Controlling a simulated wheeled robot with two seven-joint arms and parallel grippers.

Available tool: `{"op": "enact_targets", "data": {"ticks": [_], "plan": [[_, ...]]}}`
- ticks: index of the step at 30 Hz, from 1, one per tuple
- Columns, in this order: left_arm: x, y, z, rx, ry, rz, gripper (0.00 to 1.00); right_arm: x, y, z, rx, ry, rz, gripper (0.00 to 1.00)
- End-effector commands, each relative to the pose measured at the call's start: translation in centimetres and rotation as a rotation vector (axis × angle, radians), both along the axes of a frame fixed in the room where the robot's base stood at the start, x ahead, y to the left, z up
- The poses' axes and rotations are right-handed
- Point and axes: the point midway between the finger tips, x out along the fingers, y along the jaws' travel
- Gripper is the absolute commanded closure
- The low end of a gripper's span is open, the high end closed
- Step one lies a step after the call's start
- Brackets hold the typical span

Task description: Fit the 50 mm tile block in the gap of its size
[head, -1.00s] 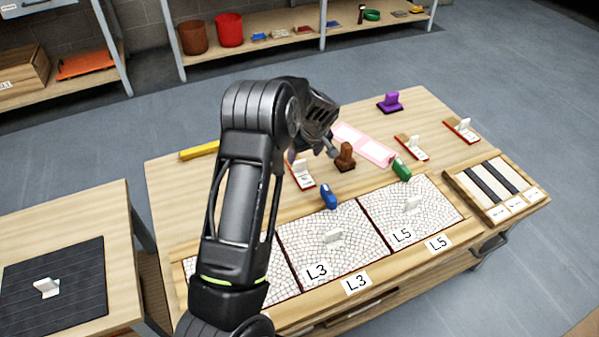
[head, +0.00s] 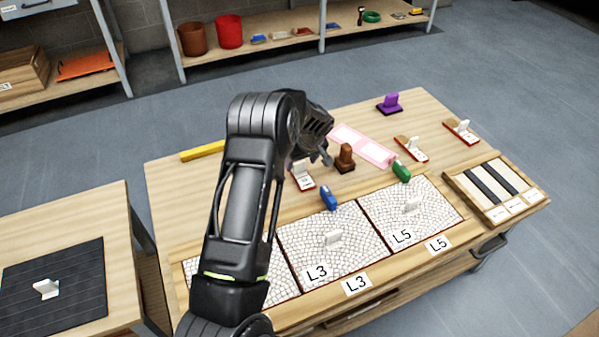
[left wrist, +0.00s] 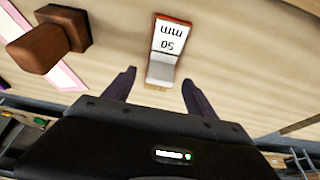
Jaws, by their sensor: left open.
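The 50 mm tile block (head: 304,180) has a reddish edge and a white tab and stands on the table beside a brown stamp-like block. In the left wrist view the block (left wrist: 168,50) shows its "50 mm" label upside down. My left gripper (head: 312,160) is open above the table close to it. In the left wrist view the fingers (left wrist: 159,80) point at the block's near end, with nothing held. Mosaic panels L3 (head: 310,245) and L5 (head: 432,205) lie at the front. A third panel (head: 285,285) is partly hidden by my arm. I cannot make out the gap.
A brown block (head: 345,160) stands close right of the gripper. A pink-edged strip (head: 362,144) lies behind it. Two similar tile blocks (head: 412,150) (head: 462,131) stand further right. Blue (head: 328,198) and green (head: 401,171) pieces sit along the panels' back edge. A yellow bar (head: 201,151) lies left.

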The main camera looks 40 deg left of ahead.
Motion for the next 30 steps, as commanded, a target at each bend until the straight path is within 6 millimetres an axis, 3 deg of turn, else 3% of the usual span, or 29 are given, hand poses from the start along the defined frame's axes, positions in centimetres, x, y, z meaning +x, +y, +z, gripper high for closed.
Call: {"op": "enact_targets", "data": {"ticks": [3, 7, 26, 30], "plan": [[0.2, 0.7, -1.9, -0.001, 0.002, 0.002, 0.35, 0.0, 0.0, 0.0, 0.000, 0.000, 0.000, 0.64], [0.5, 1.1, -3.1, 0.000, 0.001, 0.000, 0.35, 0.0, 0.0, -0.1, 0.000, 0.000, 0.000, 0.64], [0.5, 1.2, -3.1, 0.000, 0.000, 0.001, 0.35, 0.0, 0.0, -0.1, 0.000, 0.000, 0.000, 0.64], [0.5, 1.2, -3.1, 0.000, 0.000, 0.001, 0.46, 0.0, 0.0, -0.1, 0.000, 0.000, 0.000, 0.64]]}}
